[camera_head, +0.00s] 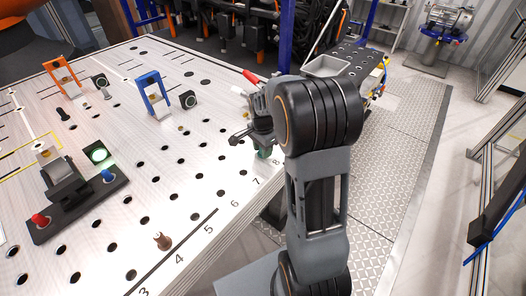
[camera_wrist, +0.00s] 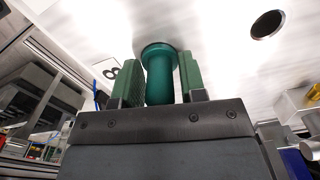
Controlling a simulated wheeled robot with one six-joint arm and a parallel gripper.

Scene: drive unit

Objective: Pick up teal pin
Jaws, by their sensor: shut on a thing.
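The teal pin (camera_wrist: 160,72) stands between the two green finger pads of my gripper (camera_wrist: 160,84) in the wrist view. The pads are shut on it from both sides. Its wider rim is at the far end, against or very close to the white table surface (camera_wrist: 215,45); I cannot tell whether it touches. In the head view my gripper (camera_head: 262,145) is low at the table's right edge, near the printed 7 and 8. Only a small green bit shows there, and my arm hides part of the area.
A black fixture (camera_head: 75,205) with red and blue knobs and a lit green button stands at the left. Orange (camera_head: 62,76) and blue (camera_head: 152,95) brackets stand farther back. A grey tray (camera_head: 327,66) lies beyond my gripper.

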